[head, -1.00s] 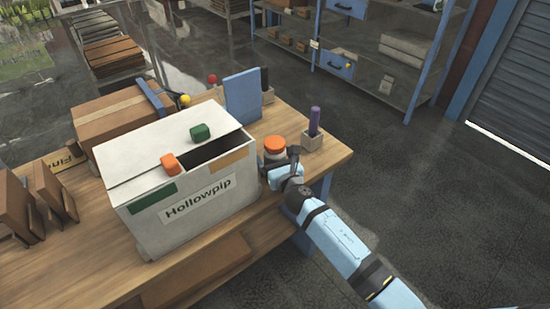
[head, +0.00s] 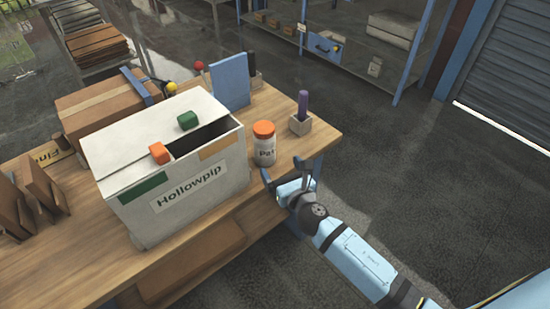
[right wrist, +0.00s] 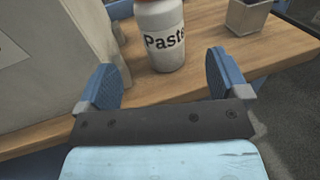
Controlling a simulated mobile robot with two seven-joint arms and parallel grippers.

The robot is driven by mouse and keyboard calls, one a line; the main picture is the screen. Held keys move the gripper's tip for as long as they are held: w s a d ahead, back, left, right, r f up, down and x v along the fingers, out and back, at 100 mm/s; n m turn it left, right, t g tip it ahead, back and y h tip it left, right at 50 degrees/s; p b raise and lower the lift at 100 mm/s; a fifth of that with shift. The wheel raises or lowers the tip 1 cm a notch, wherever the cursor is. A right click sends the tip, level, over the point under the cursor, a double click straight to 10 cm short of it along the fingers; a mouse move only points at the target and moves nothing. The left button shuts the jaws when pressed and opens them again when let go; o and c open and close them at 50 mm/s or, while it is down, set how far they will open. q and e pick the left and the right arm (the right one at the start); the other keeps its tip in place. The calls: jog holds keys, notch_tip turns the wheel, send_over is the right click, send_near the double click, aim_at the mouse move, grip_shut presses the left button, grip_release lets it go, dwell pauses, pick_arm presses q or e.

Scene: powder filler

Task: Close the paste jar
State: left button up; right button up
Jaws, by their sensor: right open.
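The paste jar (head: 265,149) is a white jar with an orange lid (head: 264,129) on top. It stands upright on the table to the right of the big white box. I cannot tell whether the lid is screwed tight. My right gripper (head: 287,178) is open and empty, apart from the jar at the table's front edge. Its two blue fingers (right wrist: 167,82) are spread, with the jar beyond them. My left gripper is not in view.
A white box labelled Hollowpip (head: 176,207) stands close left of the jar, with orange and green blocks on its lid. A small grey holder (head: 300,125) with a purple stick stands right of the jar. A blue panel (head: 229,80) stands behind. Bare table (head: 325,137) lies at the right corner.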

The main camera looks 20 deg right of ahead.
jog(key=shift+s, duration=0.35)
jog(key=s+f+m+g, duration=0.2)
jog(key=s+f+m, duration=0.2)
jog(key=s+m, duration=0.3)
jog(key=s+a+f+m+g+y, duration=0.1)
jog(key=s+f+m+g, duration=0.2)
jog(key=s+m, duration=0.4)
jog(key=s+f+m+g, duration=0.2)
jog(key=s+f+m, duration=0.3)
jog(key=m, duration=1.5)
jog(key=s, duration=0.3)
jog(key=shift+a+f+m+y, duration=0.2)
jog(key=shift+a+m+y, duration=0.05)
jog(key=shift+m+y, duration=0.05)
